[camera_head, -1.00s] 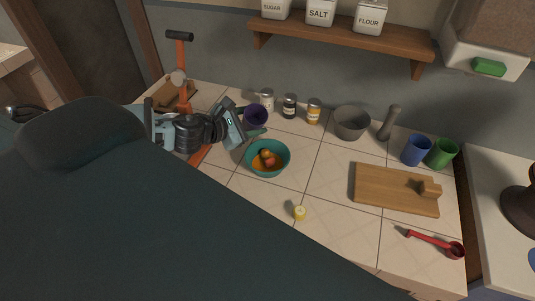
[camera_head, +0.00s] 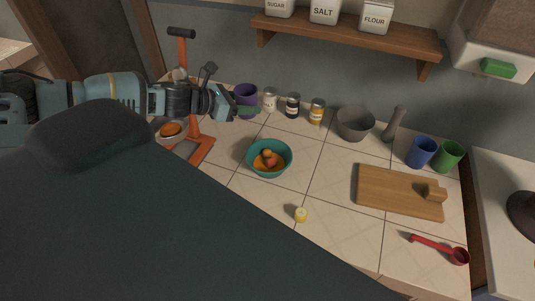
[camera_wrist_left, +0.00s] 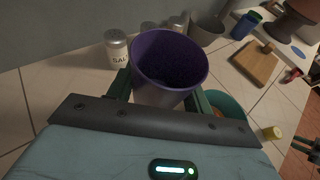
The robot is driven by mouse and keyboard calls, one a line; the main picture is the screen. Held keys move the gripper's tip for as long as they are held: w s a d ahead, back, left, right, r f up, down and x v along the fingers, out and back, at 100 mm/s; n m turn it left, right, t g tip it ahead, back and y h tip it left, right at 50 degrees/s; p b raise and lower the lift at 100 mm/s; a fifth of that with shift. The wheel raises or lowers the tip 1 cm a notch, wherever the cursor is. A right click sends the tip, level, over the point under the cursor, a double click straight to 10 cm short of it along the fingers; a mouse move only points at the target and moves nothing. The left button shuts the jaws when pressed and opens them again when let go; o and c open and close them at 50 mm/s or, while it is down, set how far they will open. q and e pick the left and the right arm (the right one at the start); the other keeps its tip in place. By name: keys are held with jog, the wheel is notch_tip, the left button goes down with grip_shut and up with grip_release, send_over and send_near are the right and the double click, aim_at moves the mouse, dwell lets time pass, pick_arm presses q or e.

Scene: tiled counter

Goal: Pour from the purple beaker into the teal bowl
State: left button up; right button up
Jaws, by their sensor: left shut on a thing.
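The purple beaker (camera_head: 246,94) is held upright at the back left of the counter, above the tiles. My left gripper (camera_head: 238,108) is shut on it from the left. In the left wrist view the beaker (camera_wrist_left: 168,65) stands between the fingers with its mouth open upward; its inside is dark and I cannot tell what it holds. The teal bowl (camera_head: 269,146) stands on the tiles, in front and to the right of the beaker, with orange and red contents. In the left wrist view the bowl (camera_wrist_left: 230,100) is partly hidden behind the gripper.
Several jars, among them a salt shaker (camera_wrist_left: 116,48), stand close behind and beside the beaker. A grey mortar (camera_head: 354,123), blue cup (camera_head: 421,153) and cutting board (camera_head: 399,190) are further right. An orange stand (camera_head: 191,130) is at left. A dark, unclear part (camera_wrist_left: 308,148) shows at the wrist view's edge.

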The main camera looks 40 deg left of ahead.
aim_at(256, 89)
pick_arm(q)
jog(key=shift+r, duration=0.8)
jog(key=shift+r+p, duration=0.4)
jog(key=shift+r, duration=1.3)
pick_arm(e)
jog(key=shift+w+r+t, duration=0.3)
jog(key=shift+w+r, duration=0.25)
jog(key=shift+r, duration=0.15)
pick_arm(q)
jog(key=shift+d, duration=0.1)
